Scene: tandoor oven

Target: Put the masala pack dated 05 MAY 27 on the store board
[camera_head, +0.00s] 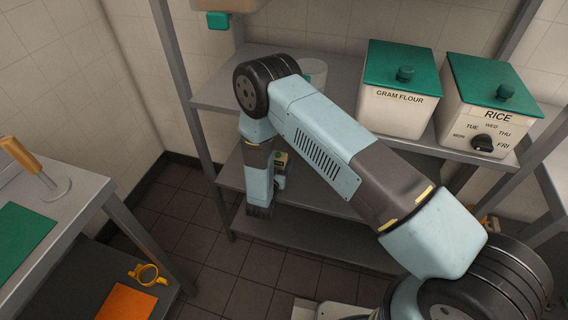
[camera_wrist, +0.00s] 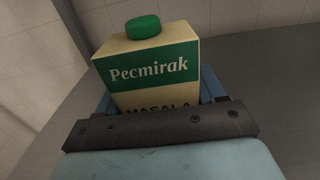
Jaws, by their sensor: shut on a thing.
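My gripper (camera_wrist: 158,98) is shut on a masala pack (camera_wrist: 152,68) in the wrist view. The pack is a cream carton with a green cap, a green band reading "Pecmirak" and the word MASALA, partly covered by my gripper. No date shows on the visible face. Blue fingers show at both sides of the pack. In the head view my forearm hangs down before the shelf unit, and its end is too small to read clearly. A green board (camera_head: 22,238) and an orange board (camera_head: 126,302) are at the left; neither is labelled as the store board.
A shelf unit (camera_head: 340,81) holds a gram flour bin (camera_head: 395,108) and a rice bin (camera_head: 480,122), both green-lidded. A left table (camera_head: 80,198) bears a wooden-handled tool (camera_head: 30,158). A yellow ring-shaped thing (camera_head: 148,274) lies on the lower shelf. Floor between is clear.

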